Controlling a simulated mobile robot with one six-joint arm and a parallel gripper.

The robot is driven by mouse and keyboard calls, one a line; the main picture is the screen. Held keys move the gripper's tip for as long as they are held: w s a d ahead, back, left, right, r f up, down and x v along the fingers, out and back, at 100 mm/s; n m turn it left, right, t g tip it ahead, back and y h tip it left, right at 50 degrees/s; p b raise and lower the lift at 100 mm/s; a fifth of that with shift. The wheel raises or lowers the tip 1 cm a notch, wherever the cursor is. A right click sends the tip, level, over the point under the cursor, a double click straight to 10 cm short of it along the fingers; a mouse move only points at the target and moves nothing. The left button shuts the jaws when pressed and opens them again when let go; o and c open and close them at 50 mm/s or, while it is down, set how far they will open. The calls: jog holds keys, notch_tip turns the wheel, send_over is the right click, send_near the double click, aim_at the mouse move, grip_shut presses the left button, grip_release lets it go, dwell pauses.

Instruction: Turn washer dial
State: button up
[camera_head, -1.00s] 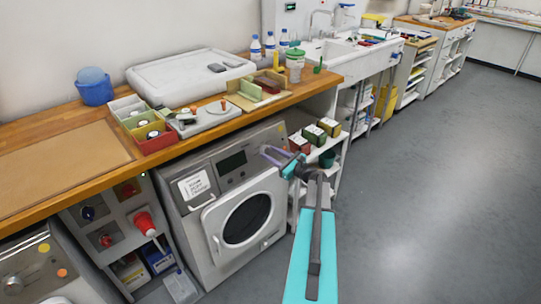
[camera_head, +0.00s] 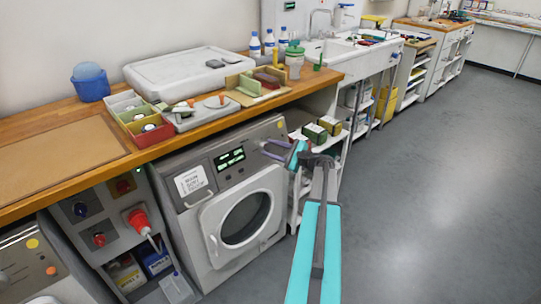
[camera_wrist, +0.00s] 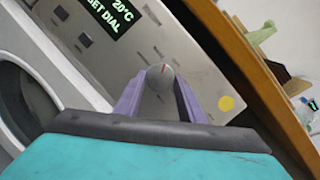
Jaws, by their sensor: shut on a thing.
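The washer (camera_head: 195,222) stands under the wooden counter, its round door (camera_head: 245,218) closed. Its display (camera_head: 229,158) is lit green; in the wrist view the display (camera_wrist: 108,15) shows "20°C" and text ending in "DIAL". The grey round dial (camera_wrist: 160,76) has a red mark on its face. My gripper (camera_wrist: 160,88) has its two purple fingers either side of the dial, shut on it. In the head view my gripper (camera_head: 266,147) reaches the upper right of the washer's panel, and I cannot make out the dial there.
A yellow round sticker (camera_wrist: 226,103) sits on the panel near the fingers. The wooden counter edge (camera_head: 215,128) runs just above the panel. A shelf with several boxes (camera_head: 315,132) stands right of the washer. The grey floor (camera_head: 430,200) at right is clear.

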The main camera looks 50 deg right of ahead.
jog(key=shift+d+n+g+y+b, duration=0.1)
jog(key=shift+n+g+y+b, duration=0.3)
jog(key=shift+n+b, duration=0.9)
jog(key=shift+r+n+p, duration=0.1)
jog(key=shift+n+p, duration=0.35)
jog(key=shift+n, duration=0.05)
jog(key=o, duration=1)
jog(key=shift+o, duration=0.2)
jog(key=v, duration=1.3)
jog(key=shift+s+r, duration=0.2)
jog(key=shift+s, duration=0.2)
